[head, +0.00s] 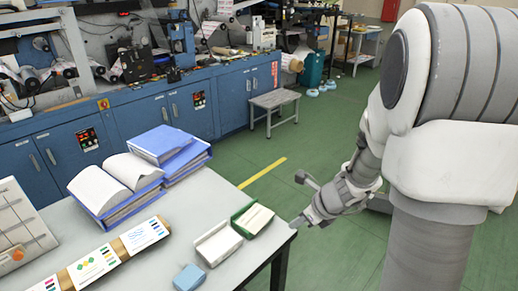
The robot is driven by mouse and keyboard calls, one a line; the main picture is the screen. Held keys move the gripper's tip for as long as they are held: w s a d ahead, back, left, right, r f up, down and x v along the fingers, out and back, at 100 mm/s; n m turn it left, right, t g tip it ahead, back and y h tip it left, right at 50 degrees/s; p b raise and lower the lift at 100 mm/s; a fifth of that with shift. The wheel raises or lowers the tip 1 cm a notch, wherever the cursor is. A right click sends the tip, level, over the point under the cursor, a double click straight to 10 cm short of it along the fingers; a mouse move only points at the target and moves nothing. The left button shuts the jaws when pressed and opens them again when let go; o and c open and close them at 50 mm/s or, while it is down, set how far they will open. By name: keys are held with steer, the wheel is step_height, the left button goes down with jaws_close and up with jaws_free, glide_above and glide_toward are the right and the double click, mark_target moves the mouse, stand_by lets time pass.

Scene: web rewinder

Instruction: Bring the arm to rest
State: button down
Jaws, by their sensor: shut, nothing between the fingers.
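My arm fills the right of the head view, with its white and grey links hanging down. My gripper (298,221) is at the lower end of the arm, pointing left, by the right corner of the grey table (185,217). Its fingers are small in the picture and look shut, with nothing seen between them. I cannot tell whether the fingertips touch the table edge.
A grey stool (274,108) stands before blue cabinets (150,117).

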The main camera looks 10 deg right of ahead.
steer(key=s+a+r+n, duration=0.4)
steer(key=r+n, duration=0.2)
steer(key=n, duration=0.2)
steer(key=s+a+r+n, duration=0.3)
steer(key=s+r+n, duration=0.1)
steer(key=r+n, duration=0.3)
steer(key=s+d+r+n+h, duration=0.2)
steer(key=s+r+n, duration=0.4)
steer(key=s+n, duration=0.4)
steer(key=shift+d+r+n+t+h, duration=0.3)
steer(key=shift+n+h, duration=0.5)
steer(key=shift+n, duration=1.1)
